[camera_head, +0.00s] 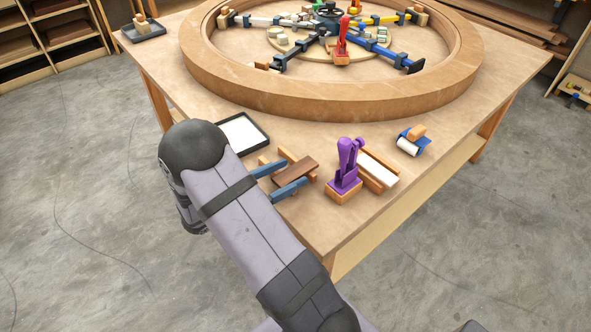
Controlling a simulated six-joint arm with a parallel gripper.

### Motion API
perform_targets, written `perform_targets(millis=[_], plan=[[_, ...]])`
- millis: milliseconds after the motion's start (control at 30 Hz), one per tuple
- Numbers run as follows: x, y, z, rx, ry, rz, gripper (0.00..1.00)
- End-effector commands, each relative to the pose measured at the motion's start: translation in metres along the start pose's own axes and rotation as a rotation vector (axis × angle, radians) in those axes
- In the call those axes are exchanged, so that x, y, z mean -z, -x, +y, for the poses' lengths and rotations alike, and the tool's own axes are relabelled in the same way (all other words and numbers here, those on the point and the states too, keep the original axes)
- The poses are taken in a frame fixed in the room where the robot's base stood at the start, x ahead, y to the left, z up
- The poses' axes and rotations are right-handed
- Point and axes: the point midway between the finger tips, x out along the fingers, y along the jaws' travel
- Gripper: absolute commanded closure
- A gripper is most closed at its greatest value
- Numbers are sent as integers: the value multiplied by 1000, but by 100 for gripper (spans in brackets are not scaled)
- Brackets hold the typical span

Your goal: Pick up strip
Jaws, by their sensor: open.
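A short dark brown strip (301,168) lies at the near corner of the workbench, by light wooden pieces (288,155). My gripper (293,175) reaches in from the left with two blue fingers. The fingers are apart, one on the far side of the strip's left end and one on the near side. I cannot tell whether they touch the strip or how high they are above it. My arm hides the bench to the left of the strip.
A purple toggle clamp (347,163) on a wooden block stands just right of the strip, beside a white piece in a wooden holder (380,168). A white-filled tray (243,133), a roller (409,146) and a large wooden ring (330,98) surround the area.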

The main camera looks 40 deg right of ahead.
Motion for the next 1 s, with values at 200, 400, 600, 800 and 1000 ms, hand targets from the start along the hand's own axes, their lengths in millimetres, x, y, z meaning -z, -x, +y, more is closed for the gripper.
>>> perform_targets(millis=[200,400,600,800,1000], plan=[[0,-12,0,0,-1,1,43],[1,-12,0,-1,-1,1,48],[0,-11,0,-1,-1,1,87],[0,-11,0,-1,-2,1,87],[-4,-11,0,-1,-2,0,87]])
